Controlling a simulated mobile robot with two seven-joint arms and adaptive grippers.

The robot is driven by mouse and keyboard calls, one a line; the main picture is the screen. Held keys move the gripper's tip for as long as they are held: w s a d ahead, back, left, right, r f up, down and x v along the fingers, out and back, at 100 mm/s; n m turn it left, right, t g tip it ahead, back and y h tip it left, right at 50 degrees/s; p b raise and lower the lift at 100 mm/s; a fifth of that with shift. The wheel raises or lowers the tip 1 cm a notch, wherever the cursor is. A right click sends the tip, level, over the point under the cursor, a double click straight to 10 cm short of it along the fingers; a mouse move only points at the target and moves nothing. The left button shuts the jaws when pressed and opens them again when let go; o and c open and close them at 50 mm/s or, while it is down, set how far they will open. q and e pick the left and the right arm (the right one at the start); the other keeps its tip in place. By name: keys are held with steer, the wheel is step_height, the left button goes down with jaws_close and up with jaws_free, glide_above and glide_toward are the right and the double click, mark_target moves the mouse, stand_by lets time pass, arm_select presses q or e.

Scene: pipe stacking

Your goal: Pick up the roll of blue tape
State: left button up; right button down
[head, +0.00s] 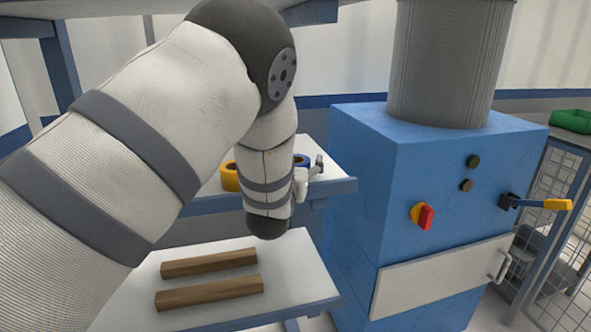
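The roll of blue tape (301,160) stands on a small white-topped table, mostly hidden behind my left arm and gripper. A yellow tape roll (229,177) lies to its left on the same table, partly hidden by my arm. My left gripper (317,164) is at the end of the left arm, just in front of the blue tape and close to it. Its fingers are small and partly covered by the wrist, so whether they touch the tape or are open cannot be told. My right gripper is not in view.
Two wooden bars (209,278) lie on a nearer, lower white table (290,270). A large blue machine cabinet (375,200) with a red and yellow switch (424,216) and a grey cylinder (445,60) stands right of the tables. A green bin (571,120) is at the far right.

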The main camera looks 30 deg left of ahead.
arm_select(q)
steer(key=c, duration=1)
steer(key=shift+c, duration=0.2)
steer(key=shift+r, duration=0.1)
